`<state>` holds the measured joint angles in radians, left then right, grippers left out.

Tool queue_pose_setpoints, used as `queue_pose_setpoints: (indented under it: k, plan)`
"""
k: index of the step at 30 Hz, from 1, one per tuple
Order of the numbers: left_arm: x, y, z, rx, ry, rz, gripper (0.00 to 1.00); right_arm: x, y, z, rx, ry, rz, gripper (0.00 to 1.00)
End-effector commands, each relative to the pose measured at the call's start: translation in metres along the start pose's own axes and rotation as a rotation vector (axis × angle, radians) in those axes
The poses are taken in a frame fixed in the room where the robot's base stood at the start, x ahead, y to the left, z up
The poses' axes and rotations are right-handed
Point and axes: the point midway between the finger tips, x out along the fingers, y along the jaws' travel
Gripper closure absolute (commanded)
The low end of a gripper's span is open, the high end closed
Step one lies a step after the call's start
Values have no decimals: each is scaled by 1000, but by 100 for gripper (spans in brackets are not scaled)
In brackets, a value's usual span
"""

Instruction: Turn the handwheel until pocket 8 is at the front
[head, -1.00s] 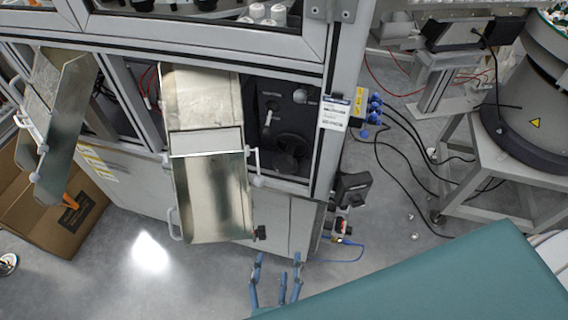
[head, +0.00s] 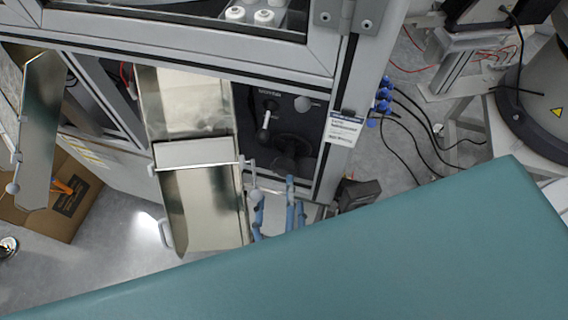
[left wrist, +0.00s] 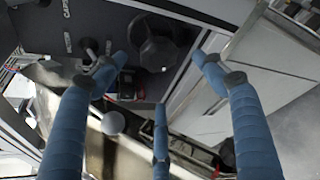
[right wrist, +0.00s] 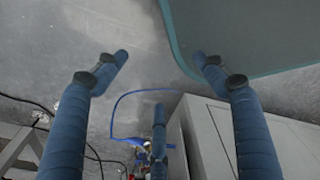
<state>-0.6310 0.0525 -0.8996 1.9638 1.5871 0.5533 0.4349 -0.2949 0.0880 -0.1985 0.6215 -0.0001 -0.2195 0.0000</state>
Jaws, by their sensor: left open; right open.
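The handwheel (head: 292,148) is a dark round wheel on the black panel of the cabinet, right of the metal chute. It also shows in the left wrist view (left wrist: 157,46). My left gripper (head: 273,190) is open and empty, in front of and below the wheel, apart from it. In the left wrist view the wheel lies beyond and between the fingertips. My right gripper (right wrist: 162,62) is open and empty, over bare floor, and shows only in its own wrist view. White capped pieces (head: 264,17) stand behind the cabinet window. No pocket number is readable.
The metal chute (head: 205,205) stands close left of my left gripper. A light-knobbed lever (head: 265,122) sits left of the wheel. A teal surface (head: 330,270) covers the lower head view; I cannot tell what it belongs to. A cardboard box (head: 82,195) is far left.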

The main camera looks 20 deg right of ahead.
Motion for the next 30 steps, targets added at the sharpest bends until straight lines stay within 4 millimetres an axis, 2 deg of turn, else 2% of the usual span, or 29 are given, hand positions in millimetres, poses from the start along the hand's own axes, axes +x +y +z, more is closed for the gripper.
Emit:
queue_pose_setpoints:
  k: [1,5,12,18,26,30]
  plan:
    - [10,3,3,0,-2,4,30,-5,-6,8,2,-12,-7,30]
    - [36,3,3,0,-3,4,30,-10,-18,18,5,-28,-20,30]
    - [74,2,2,1,-2,2,30,-13,-16,8,3,-14,-18,30]
    - [86,1,1,0,-1,1,30,-14,-8,-8,1,10,-9,30]
    - [87,1,0,0,-1,1,30,-13,-5,-2,1,2,-6,30]
    - [87,1,0,0,-1,1,58,-14,-6,3,2,-6,-7,30]
